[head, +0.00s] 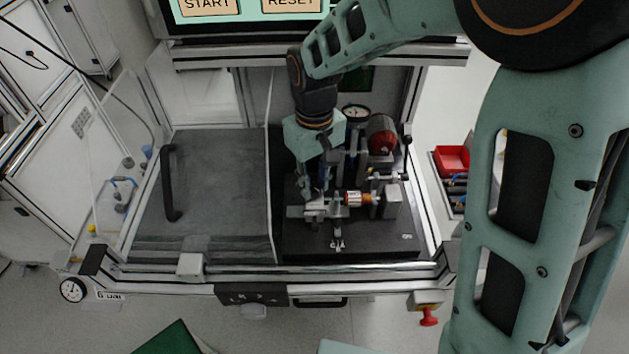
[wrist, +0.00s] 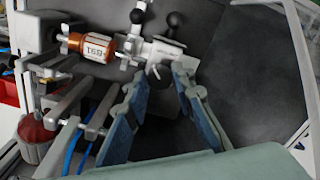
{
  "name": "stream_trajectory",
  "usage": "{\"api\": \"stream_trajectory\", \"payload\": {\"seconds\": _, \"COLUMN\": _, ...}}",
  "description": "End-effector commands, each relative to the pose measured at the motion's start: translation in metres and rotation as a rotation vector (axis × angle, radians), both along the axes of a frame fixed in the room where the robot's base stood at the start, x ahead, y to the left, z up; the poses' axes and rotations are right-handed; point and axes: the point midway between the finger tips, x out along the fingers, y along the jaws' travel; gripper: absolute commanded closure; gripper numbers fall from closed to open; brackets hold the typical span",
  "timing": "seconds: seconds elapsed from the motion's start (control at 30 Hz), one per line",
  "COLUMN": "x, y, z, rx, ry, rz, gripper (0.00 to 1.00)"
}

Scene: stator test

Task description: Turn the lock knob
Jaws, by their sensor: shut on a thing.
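My gripper (head: 312,192) reaches down to the metal fixture on the black test plate. In the wrist view my gripper (wrist: 158,80) has its two blue-padded fingers on either side of a small dark knob (wrist: 160,76) at the near side of the silver clamp block (wrist: 158,50). I take this for the lock knob; the fingers partly hide it, and its turn angle cannot be told. The fingers are shut on it. The copper-orange stator (head: 353,199) sits beside the clamp block, and it also shows with a printed label in the wrist view (wrist: 90,46).
A red cylinder (head: 381,134) and a round gauge (head: 356,113) stand behind the fixture. A toggle clamp (head: 337,240) is in front. Two dark ball handles rise beyond the block in the wrist view. The grey surface (head: 215,185) on the left is clear, apart from a black handle (head: 169,185).

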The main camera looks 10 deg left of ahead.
Motion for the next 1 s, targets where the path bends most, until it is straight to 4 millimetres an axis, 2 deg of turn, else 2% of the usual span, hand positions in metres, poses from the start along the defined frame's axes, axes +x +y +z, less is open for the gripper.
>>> {"api": "stream_trajectory", "payload": {"seconds": 0.27, "x": 0.0, "y": 0.0, "z": 0.0, "rx": 0.001, "ry": -0.002, "rz": 0.0, "gripper": 1.0}}
{"api": "stream_trajectory", "payload": {"seconds": 0.3, "x": 0.0, "y": 0.0, "z": 0.0, "rx": 0.001, "ry": -0.001, "rz": -0.001, "gripper": 0.75}}
{"api": "stream_trajectory", "payload": {"seconds": 0.43, "x": 0.0, "y": 0.0, "z": 0.0, "rx": 0.001, "ry": -0.001, "rz": -0.001, "gripper": 0.6}}
{"api": "stream_trajectory", "payload": {"seconds": 0.77, "x": 0.0, "y": 0.0, "z": 0.003, "rx": 0.0, "ry": -0.001, "rz": -0.001, "gripper": 0.59}}
{"api": "stream_trajectory", "payload": {"seconds": 0.87, "x": 0.001, "y": 0.0, "z": 0.013, "rx": 0.002, "ry": -0.004, "rz": -0.002, "gripper": 0.59}}
{"api": "stream_trajectory", "payload": {"seconds": 1.0, "x": 0.002, "y": 0.001, "z": 0.039, "rx": 0.003, "ry": -0.007, "rz": -0.003, "gripper": 0.59}}
